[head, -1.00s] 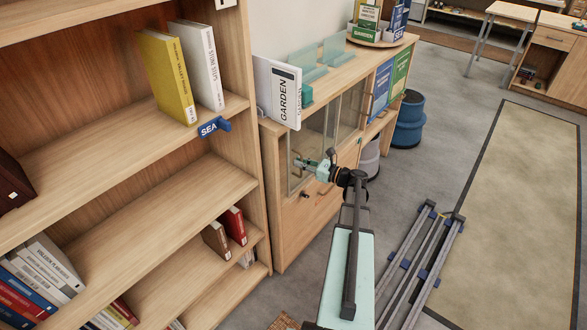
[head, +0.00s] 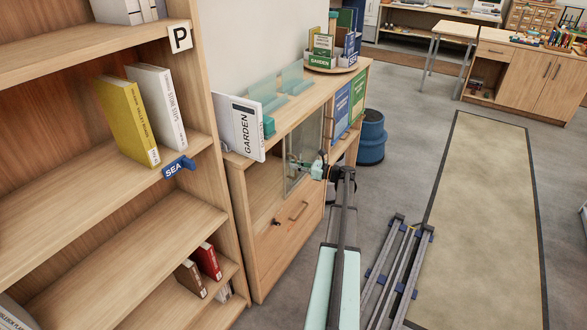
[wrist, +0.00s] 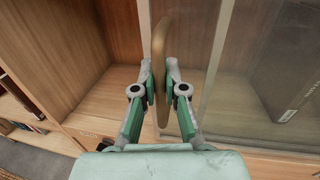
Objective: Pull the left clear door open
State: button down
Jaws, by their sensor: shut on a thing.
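The left clear door (head: 298,165) is a glass pane in a pale frame on the low wooden cabinet. In the wrist view my gripper (wrist: 160,82) is shut on the door's tan upright handle (wrist: 161,40), with one finger on each side. The handle stands upright between the fingertips. The bare wooden inside of the cabinet (wrist: 98,35) shows to the left of the handle.
A dark grey book (wrist: 290,65) stands inside the cabinet at right. A bookshelf (head: 190,215) stands close at left. A blue bin (head: 371,138) and a folded rail-like stand (head: 400,265) are on the floor at right.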

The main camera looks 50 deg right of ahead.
jog(key=c, duration=1.2)
grip_release()
jog(key=v, duration=1.2)
